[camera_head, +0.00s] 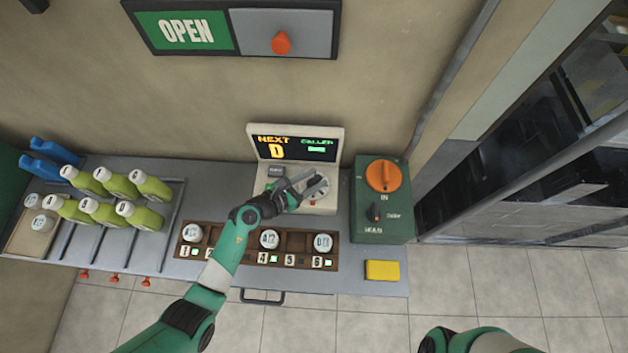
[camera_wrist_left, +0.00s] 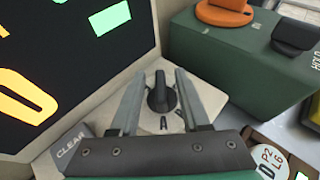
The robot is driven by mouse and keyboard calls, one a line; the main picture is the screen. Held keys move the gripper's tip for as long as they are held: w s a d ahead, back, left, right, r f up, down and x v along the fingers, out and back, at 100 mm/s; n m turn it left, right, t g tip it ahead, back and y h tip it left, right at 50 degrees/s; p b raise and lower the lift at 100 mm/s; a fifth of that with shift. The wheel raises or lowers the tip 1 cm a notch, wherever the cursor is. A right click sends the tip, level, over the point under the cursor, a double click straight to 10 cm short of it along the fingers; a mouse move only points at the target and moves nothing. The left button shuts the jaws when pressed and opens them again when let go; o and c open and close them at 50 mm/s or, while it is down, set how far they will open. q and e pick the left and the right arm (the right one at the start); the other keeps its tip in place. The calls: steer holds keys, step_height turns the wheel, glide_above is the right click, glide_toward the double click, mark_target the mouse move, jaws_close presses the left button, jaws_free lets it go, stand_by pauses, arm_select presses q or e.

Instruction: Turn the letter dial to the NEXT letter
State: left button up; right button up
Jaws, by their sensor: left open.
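The letter dial is a black knob (camera_wrist_left: 161,92) on the pale console, with the letter A printed below it in the left wrist view. The console screen (camera_head: 297,148) shows "NEXT" with a yellow D, and "CALLER" with a green bar. My left gripper (camera_head: 316,180) is over the console's right part and hides some of the dial. In the left wrist view its open fingers (camera_wrist_left: 159,76) stand on either side of the knob, with gaps visible. My right arm shows only at the bottom edge; its gripper is out of view.
A grey CLEAR button (camera_wrist_left: 70,145) is left of the dial. A green box (camera_head: 384,225) with an orange knob (camera_head: 383,176) stands close right. A wooden tray (camera_head: 290,262) with round tags and a yellow block (camera_head: 382,270) lie in front.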

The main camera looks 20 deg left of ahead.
arm_select(q)
steer(key=shift+w+d, duration=0.1)
jaws_close()
steer(key=shift+f, duration=0.1)
stand_by(0.4)
steer(key=shift+w+m+g+h+b, duration=0.1)
steer(key=shift+m+g+h+b, duration=0.3)
steer(key=shift+m+h+b, duration=0.45)
steer(key=m+g+h+b, duration=0.1)
steer(key=m+g+b, duration=0.1)
steer(key=b, duration=0.4)
steer(key=m+g+h+b, duration=0.2)
steer(key=m+g+b, duration=0.1)
steer(key=b, duration=0.3)
steer(key=m+g+h+b, duration=0.2)
steer(key=m+g+b, duration=0.1)
steer(key=b, duration=0.3)
steer(key=shift+f+h, duration=0.25)
steer(key=shift+r+m+b, duration=0.25)
steer(key=shift+m+b, duration=0.1)
steer(key=shift+b, duration=0.1)
steer(key=shift+r, duration=0.1)
